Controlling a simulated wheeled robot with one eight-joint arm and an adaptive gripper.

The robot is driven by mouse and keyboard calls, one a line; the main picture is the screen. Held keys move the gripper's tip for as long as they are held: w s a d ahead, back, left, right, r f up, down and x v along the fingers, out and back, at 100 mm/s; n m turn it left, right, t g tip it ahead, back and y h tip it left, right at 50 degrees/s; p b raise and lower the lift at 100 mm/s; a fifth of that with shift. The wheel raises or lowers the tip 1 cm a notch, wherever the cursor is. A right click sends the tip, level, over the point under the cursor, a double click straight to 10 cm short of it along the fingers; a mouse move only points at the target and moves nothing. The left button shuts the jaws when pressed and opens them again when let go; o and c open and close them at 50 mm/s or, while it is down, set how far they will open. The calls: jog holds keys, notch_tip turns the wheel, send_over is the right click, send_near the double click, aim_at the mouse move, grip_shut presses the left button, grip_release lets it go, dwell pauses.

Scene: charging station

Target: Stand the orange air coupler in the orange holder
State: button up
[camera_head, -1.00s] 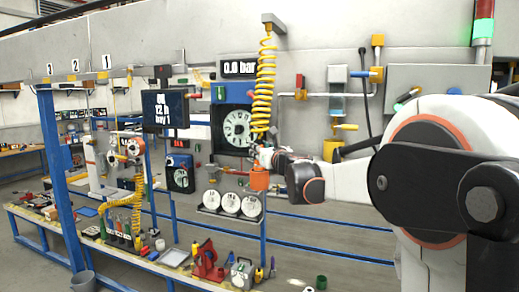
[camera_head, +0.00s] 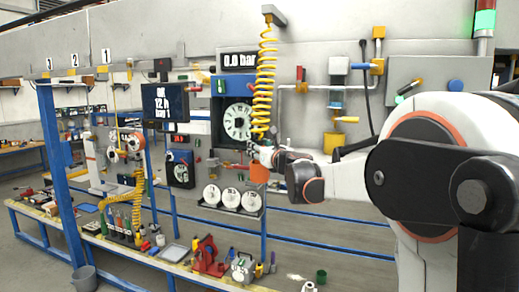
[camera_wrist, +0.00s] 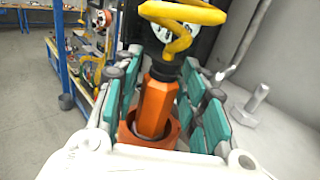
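The orange air coupler (camera_wrist: 156,104) stands slightly tilted in the wrist view, its black collar at the top and the coiled yellow hose (camera_wrist: 181,12) above it. Its lower end is inside the rim of the orange holder (camera_wrist: 172,137); how deep it sits is hidden. My gripper (camera_wrist: 162,85) has its teal-padded fingers on both sides of the coupler, apart, with a dark gap visible on the right. It looks open around the coupler. In the head view my gripper (camera_head: 262,152) is just above the orange holder (camera_head: 259,173), and the coupler is mostly hidden there.
The yellow hose (camera_head: 265,85) hangs from a wall bracket. A round gauge (camera_head: 237,122) is behind my gripper at left. White dials (camera_head: 230,196) stand below left. A long bench (camera_head: 172,254) carries tools. A grey wall with bolts (camera_wrist: 252,102) is close on the right.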

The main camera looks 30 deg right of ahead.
dwell(0.3)
jog(key=s, duration=0.7)
jog(key=shift+s+a, duration=0.15)
jog(key=shift+s, duration=0.1)
jog(key=shift+f, duration=0.1)
